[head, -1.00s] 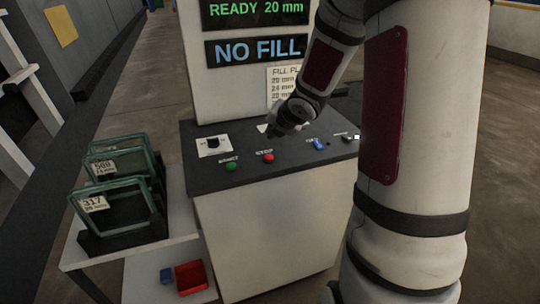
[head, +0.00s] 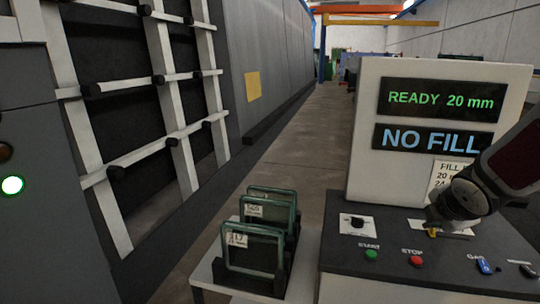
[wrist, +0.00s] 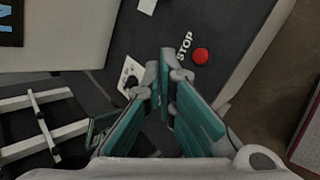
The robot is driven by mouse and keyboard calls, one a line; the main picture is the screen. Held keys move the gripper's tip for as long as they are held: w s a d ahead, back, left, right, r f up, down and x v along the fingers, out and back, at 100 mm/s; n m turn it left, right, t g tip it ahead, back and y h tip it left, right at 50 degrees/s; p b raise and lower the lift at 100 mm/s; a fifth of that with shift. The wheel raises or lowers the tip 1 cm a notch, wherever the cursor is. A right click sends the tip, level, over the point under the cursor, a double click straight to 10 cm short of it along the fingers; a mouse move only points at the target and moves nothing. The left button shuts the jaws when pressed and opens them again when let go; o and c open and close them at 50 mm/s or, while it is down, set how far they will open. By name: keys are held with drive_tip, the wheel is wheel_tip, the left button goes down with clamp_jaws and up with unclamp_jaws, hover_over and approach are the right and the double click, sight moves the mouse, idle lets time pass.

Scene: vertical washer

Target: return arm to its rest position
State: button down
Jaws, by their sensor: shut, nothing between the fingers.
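My gripper (wrist: 161,70) is shut and empty in the wrist view, its two teal-sided fingers pointing at the dark control panel (wrist: 225,25). In the head view my arm comes in from the right edge, and my wrist covers most of the gripper, just above the back of the panel (head: 400,281). The red STOP button (wrist: 201,56) shows to the right of the fingertips in the wrist view. It also shows in the head view (head: 416,261), with the green START button (head: 371,255) to its left.
The console screen (head: 441,99) reads READY 20 mm, and the sign below reads NO FILL. A blue switch (head: 484,266) sits right of STOP. Labelled glass pieces stand in a rack (head: 270,284) on the left. A white-barred frame (head: 165,80) stands farther left; the aisle (head: 300,140) is clear.

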drive_tip(key=s+a+r+m+g+y, duration=0.1)
drive_tip(key=s+a+r+m, duration=0.2)
drive_tip(key=s+a+m, duration=0.6)
drive_tip(key=s+a+r+m+g+y, duration=0.2)
drive_tip(key=s+a+m, duration=0.7)
drive_tip(key=s, duration=0.7)
drive_tip(key=shift+s+a+r+m, duration=0.15)
drive_tip(key=shift+a+r+m, duration=0.25)
drive_tip(key=shift+a+r, duration=0.25)
drive_tip(key=c, duration=2.3)
unclamp_jaws()
